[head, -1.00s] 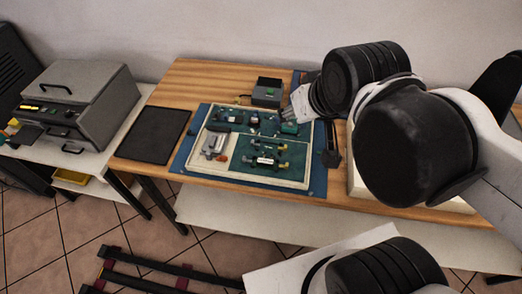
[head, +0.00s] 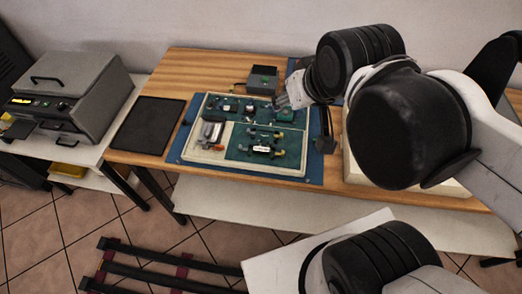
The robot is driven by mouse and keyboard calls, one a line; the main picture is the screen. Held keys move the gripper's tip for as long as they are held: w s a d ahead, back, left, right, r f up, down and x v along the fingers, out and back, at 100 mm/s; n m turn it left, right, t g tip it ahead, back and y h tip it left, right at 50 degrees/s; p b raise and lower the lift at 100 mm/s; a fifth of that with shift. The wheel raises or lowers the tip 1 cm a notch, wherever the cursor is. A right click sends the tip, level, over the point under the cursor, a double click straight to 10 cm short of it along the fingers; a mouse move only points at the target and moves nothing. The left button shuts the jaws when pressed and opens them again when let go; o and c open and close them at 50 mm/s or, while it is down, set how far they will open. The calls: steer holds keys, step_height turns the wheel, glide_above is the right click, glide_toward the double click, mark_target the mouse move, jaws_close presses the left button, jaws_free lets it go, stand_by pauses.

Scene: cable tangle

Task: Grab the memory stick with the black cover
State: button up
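A cream-framed tray (head: 232,170) with green panels lies on a blue mat (head: 175,152) on the wooden table. Several small parts lie in it, including a dark one (head: 249,108) in the upper part and a dark one with a pale band (head: 262,149) in the lower right. They are too small to tell which is the memory stick with the black cover. My gripper (head: 288,101) hangs over the tray's upper right corner, partly hidden by my wrist. Its fingers are too small and unclear to tell whether it is open or holds anything.
A dark flat pad (head: 149,128) lies left of the tray. A small dark box (head: 263,79) stands behind it. An upright dark piece (head: 325,135) is at the tray's right edge. A grey machine (head: 75,92) stands on the left side table. Bare wood shows at the back left.

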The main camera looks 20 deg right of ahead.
steer(key=n+g+b, duration=0.2)
steer(key=n+g, duration=0.5)
steer(key=n, duration=0.5)
glide_above(264, 149)
steer(key=d, duration=0.1)
step_height(264, 149, down, 18)
steer(key=shift+w+f, duration=0.15)
steer(key=shift+f, duration=0.05)
steer(key=f, duration=0.2)
steer(key=a+f+b, duration=0.1)
steer(key=f, duration=0.1)
steer(key=shift+s+f, duration=0.2)
steer(key=shift+f, duration=0.45)
steer(key=shift+d, duration=0.1)
jaws_close()
